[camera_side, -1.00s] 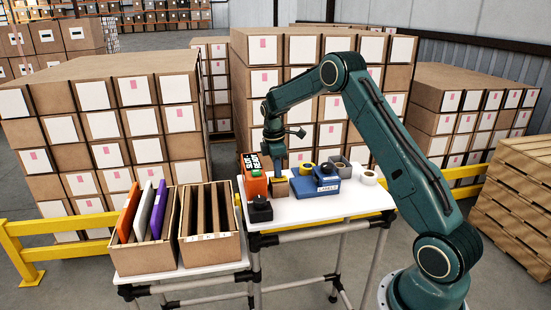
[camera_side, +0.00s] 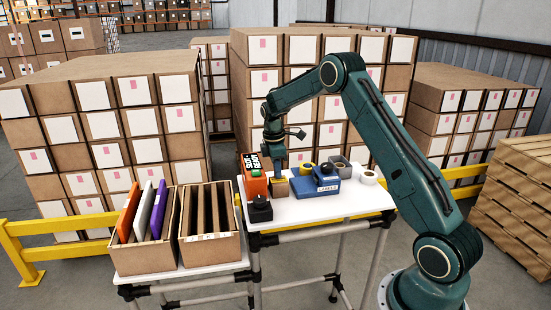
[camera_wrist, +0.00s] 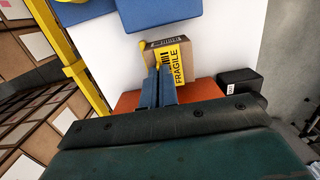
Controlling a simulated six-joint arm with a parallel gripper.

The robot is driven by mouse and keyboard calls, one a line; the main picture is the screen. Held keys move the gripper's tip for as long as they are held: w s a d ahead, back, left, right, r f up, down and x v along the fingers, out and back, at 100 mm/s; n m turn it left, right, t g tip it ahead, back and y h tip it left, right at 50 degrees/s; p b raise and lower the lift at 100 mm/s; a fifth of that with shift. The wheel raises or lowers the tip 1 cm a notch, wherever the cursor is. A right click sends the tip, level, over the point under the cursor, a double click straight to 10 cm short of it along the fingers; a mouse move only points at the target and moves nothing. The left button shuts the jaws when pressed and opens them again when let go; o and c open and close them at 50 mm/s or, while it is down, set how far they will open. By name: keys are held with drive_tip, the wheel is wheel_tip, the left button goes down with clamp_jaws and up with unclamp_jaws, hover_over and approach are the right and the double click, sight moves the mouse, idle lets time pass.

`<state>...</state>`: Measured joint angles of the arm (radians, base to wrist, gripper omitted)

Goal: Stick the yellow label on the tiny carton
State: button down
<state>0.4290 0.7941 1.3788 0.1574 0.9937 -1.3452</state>
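The tiny carton (camera_wrist: 205,52) is a small brown box on the white table, seen in the wrist view. It also shows in the side view (camera_side: 279,187), under my gripper. The yellow label (camera_wrist: 180,64), printed FRAGILE, lies against the carton's face. My gripper (camera_wrist: 160,70) has its two blue fingers close together, with the tips at the carton beside the label's left edge. In the side view my gripper (camera_side: 279,176) points down onto the carton. The fingers partly cover this area, so I cannot tell whether they pinch an edge of the label.
An orange box (camera_side: 255,183) and a small black box (camera_side: 260,209) stand left of the carton. A blue labels box (camera_side: 326,185) with rolls is close on its right. The table's front right is clear.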

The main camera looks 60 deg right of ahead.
drive_tip(key=c, duration=2.1)
unclamp_jaws()
drive_tip(key=shift+f, duration=0.1)
drive_tip(key=shift+c, duration=0.2)
drive_tip(key=o, duration=0.5)
drive_tip(key=shift+o, duration=0.2)
wheel_tip(320, 180, up, 14)
drive_tip(key=shift+w+a, duration=0.45)
